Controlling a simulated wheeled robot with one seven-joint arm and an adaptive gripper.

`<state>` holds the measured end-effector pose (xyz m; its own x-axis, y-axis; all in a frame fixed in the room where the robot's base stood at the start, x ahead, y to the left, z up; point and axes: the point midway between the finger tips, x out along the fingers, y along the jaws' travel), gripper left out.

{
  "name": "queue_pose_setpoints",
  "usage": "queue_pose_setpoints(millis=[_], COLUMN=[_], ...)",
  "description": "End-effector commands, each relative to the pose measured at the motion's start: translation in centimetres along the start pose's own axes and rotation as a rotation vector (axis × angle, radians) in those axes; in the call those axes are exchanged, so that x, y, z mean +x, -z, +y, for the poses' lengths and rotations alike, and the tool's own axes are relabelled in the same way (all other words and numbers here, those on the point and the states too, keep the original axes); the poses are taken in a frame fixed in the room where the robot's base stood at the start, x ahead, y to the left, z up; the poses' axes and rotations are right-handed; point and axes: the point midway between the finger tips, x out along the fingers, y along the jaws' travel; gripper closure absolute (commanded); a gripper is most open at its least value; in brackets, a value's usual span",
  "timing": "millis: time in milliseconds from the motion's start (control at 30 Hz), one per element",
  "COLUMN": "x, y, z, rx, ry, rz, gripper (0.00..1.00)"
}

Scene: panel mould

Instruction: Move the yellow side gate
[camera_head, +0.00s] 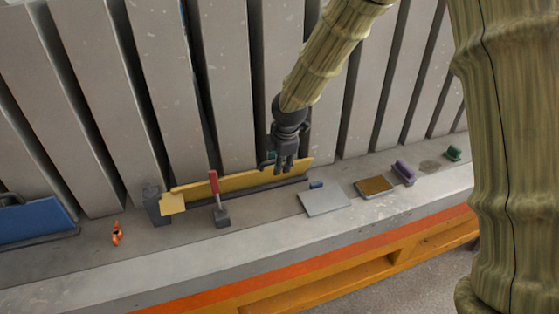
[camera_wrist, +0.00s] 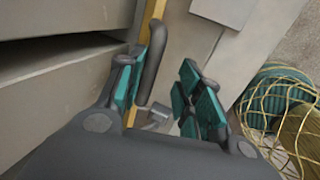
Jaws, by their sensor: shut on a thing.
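The yellow side gate (camera_head: 240,182) is a long, thin bar lying along the foot of the grey upright panels in the head view. Part of it also shows as a yellow strip (camera_wrist: 150,22) in the wrist view. My gripper (camera_head: 284,168) is at the right part of the gate, pointing down. In the wrist view my gripper (camera_wrist: 160,100) has teal finger pads on both sides of a dark curved handle (camera_wrist: 152,65) by the yellow strip. It is shut on the gate, seemingly at this handle; the exact contact is hard to see.
A blue piece (camera_head: 35,222) and small orange object (camera_head: 117,234) are left. Panels rise close behind.

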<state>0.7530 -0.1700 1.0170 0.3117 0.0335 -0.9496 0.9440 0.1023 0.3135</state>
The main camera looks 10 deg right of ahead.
Motion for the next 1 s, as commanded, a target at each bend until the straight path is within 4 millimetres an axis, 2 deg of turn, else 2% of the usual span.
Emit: queue_pose_setpoints(millis=[133,267,800,1000], x=[0.0,-1.0,-9.4,-11.3], y=[0.0,0.0,0.0,0.0], z=[-0.5,-0.3,0.0,0.0], rx=[-0.001,0.000,0.000,0.001], ry=[0.009,0.006,0.000,0.002], rz=[-0.001,-0.001,0.001,0.000], gripper=[0.77,0.77,0.77,0.77])
